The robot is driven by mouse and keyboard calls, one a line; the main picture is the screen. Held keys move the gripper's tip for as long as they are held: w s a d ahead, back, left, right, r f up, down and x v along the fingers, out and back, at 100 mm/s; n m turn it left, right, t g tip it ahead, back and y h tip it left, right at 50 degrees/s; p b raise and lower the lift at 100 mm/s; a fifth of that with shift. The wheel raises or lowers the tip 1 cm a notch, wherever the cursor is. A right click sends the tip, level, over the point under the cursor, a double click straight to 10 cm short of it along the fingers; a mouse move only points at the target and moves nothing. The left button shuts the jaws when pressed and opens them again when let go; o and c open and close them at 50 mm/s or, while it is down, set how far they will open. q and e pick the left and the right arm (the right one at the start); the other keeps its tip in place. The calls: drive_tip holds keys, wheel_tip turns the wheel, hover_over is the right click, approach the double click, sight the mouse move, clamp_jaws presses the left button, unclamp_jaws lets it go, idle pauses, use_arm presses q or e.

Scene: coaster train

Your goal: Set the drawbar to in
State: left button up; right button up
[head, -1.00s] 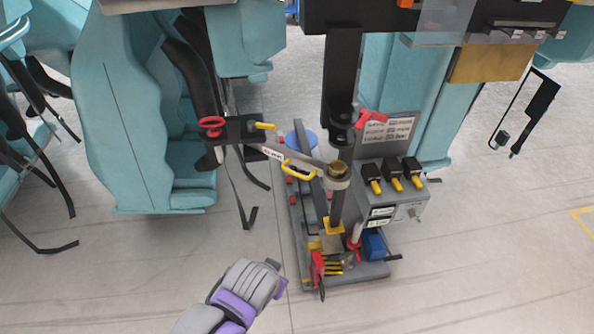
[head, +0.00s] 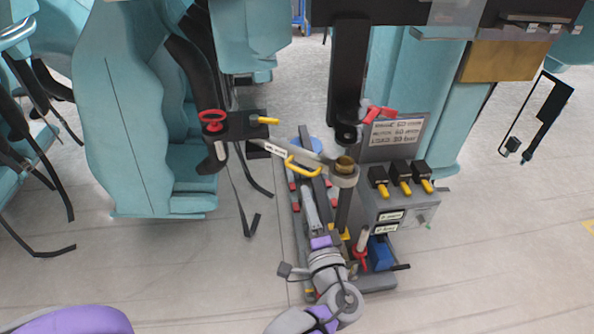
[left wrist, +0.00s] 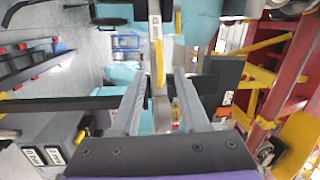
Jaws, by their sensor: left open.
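The drawbar (head: 275,149) is a grey bar with a white label and a yellow loop handle (head: 303,168). It runs between the black bracket by the teal seat and a brass-topped collar (head: 345,165) on the post. My left gripper (head: 307,192) is open just below the handle in the head view. In the left wrist view the handle (left wrist: 159,62) and the labelled bar (left wrist: 154,25) lie ahead of the open left fingers (left wrist: 158,88), roughly centred between them. I cannot tell whether they touch. My right gripper is out of view.
A red knob (head: 212,120) and a yellow pin (head: 268,121) sit on the bracket. A grey panel with several yellow-tipped black switches (head: 401,178) stands right of the post. A red lever (head: 378,113) is above it. Open floor lies to the left.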

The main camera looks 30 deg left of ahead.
sight(297, 168)
use_arm(q)
drive_tip(key=x, duration=1)
clamp_jaws()
idle(1.2)
